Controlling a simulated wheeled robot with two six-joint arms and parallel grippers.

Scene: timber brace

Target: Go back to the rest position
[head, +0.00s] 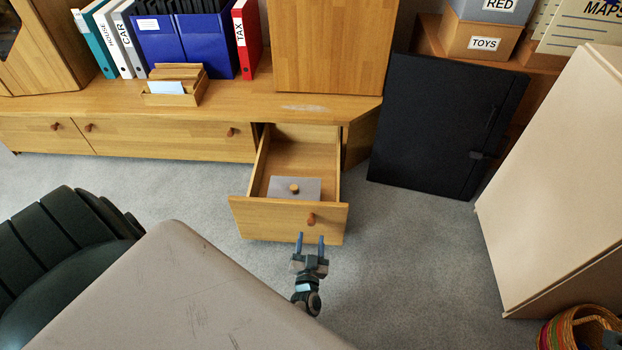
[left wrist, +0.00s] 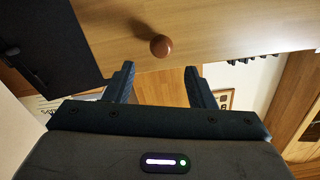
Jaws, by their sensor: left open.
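My left gripper (head: 311,241) is open and empty, with its two blue fingers pointing at the front of an open wooden drawer (head: 270,220). The drawer's round brown knob (head: 311,219) lies just beyond the fingertips in the head view. In the left wrist view the knob (left wrist: 161,46) shows past the two open fingers (left wrist: 158,86), with nothing held between them. Inside the drawer lies a grey flat piece with a small round wooden knob (head: 294,188). My right gripper is not in view.
A low wooden cabinet (head: 180,137) holds binders and a small wooden box (head: 175,87). A black portfolio (head: 440,125) leans at its right. A pale panel (head: 560,170) and a woven basket (head: 575,330) stand at the right. Grey carpet (head: 420,255) is clear between.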

